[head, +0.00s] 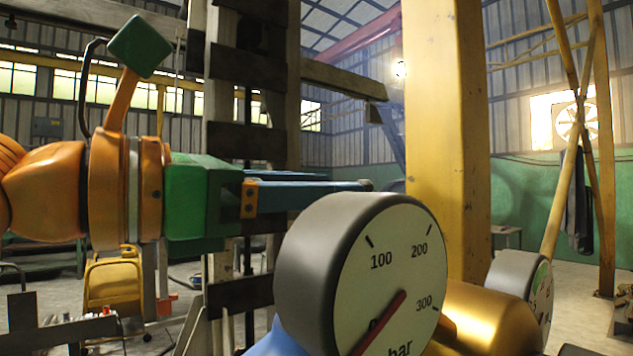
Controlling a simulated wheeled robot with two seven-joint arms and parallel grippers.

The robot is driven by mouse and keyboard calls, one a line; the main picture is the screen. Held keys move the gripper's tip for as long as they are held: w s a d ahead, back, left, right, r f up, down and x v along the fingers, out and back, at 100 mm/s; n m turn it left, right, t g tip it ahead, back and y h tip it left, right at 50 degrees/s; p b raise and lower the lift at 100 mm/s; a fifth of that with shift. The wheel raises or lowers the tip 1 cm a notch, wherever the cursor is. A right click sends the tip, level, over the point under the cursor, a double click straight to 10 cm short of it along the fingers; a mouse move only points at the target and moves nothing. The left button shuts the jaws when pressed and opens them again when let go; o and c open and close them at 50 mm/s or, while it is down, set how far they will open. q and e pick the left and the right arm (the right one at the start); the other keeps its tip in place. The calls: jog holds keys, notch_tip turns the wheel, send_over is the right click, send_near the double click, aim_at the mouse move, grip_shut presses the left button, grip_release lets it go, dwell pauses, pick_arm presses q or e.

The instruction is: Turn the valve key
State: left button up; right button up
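My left gripper (348,181) reaches in from the left on an orange and green wrist. Its two blue fingers point right and look spread in depth, with nothing seen between them. The fingertips are behind and above a large round pressure gauge (395,265) with a grey case, white face and red needle. I cannot make out the valve key; the gauge may hide it. My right gripper is not in view.
A gold cylinder (480,318) lies right of the gauge, with a second gauge (518,285) behind it. A thick yellow column (445,120) rises behind the gauges. A dark slotted upright (245,110) stands behind my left wrist. Open floor shows at the far right.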

pick_arm(q)
grip_shut()
jog(key=shift+f+n+t+y+b, duration=0.15)
jog(key=shift+n+t+y+b, duration=0.45)
jog(key=shift+t+b, duration=0.1)
jog(key=n+t+y+b, duration=0.1)
jog(key=n+t+y, duration=0.1)
jog(key=shift+y, duration=0.3)
jog(key=n+t+y+b, duration=0.1)
jog(key=n+t+y, duration=0.1)
jog(key=shift+y, duration=0.3)
jog(key=shift+n+t+y, duration=0.6)
jog(key=shift+n+y, duration=0.3)
jog(key=shift+y, duration=0.4)
jog(key=shift+a+y, duration=0.1)
jog(key=shift+y, duration=0.2)
